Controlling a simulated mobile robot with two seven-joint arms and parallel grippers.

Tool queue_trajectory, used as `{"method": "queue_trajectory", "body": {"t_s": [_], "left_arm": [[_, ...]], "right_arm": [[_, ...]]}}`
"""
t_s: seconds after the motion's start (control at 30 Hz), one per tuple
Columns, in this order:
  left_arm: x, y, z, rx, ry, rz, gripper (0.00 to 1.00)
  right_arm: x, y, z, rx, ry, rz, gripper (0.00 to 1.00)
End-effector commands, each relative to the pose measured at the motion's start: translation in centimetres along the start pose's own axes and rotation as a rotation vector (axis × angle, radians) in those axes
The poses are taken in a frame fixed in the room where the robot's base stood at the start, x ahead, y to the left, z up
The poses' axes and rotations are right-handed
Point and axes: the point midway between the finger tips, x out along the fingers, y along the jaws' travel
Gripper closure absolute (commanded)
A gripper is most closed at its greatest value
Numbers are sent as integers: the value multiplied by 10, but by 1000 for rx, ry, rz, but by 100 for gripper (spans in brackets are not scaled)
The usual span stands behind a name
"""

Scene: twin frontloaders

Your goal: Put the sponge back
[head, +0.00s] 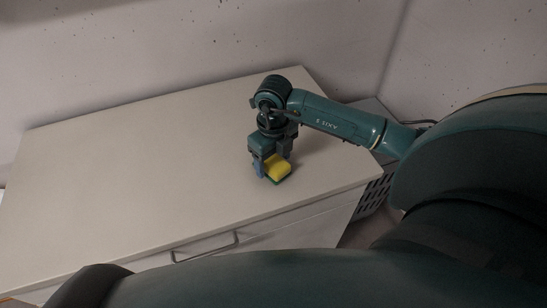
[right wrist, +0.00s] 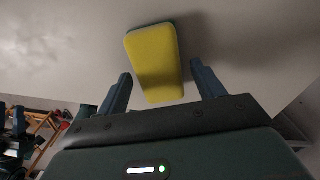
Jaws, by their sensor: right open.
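A yellow sponge with a green side (head: 279,168) lies on the white cabinet top (head: 130,160), near its front right corner. My right gripper (head: 271,172) is open over the cabinet top, right at the sponge. In the right wrist view the sponge (right wrist: 154,62) lies ahead of the two spread blue fingers (right wrist: 162,90), its near end reaching between their tips. Whether a finger touches it I cannot tell.
The cabinet has a front drawer with a dark handle (head: 205,248). A grey perforated crate (head: 372,195) stands on the floor right of the cabinet. Speckled walls close off the back. The left and middle of the cabinet top are clear.

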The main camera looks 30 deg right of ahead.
Motion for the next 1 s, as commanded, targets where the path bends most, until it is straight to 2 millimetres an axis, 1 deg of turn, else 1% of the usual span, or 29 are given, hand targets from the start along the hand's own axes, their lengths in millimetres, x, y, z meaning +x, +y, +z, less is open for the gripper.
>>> {"method": "queue_trajectory", "body": {"t_s": [0.13, 0.23, 0.27, 0.37, 0.57, 0.7, 0.83, 1.0], "left_arm": [[0, 0, -1, 0, 1, 1, 61], [-2, 0, -3, 0, -2, 0, 61], [-1, 0, 0, -1, -3, 0, 61], [1, 0, 3, 0, -6, 0, 61], [3, 1, 7, 0, -7, 2, 61], [4, 2, 6, 0, 0, 5, 61], [4, 3, 3, 1, 8, 8, 61], [3, 3, 3, 4, 10, 9, 61]], "right_arm": [[-1, 0, 0, 0, 0, 0, 32], [-6, 0, 0, 0, -1, 0, 32], [-7, 0, 1, 0, -2, 0, 32], [-22, 0, 1, -2, -5, -1, 32], [-66, -1, 2, 0, -8, -1, 32], [-94, 0, 1, 0, -6, -1, 32], [-112, 0, 1, 0, -3, -1, 32], [-122, 0, 0, 0, 0, -1, 32]]}}
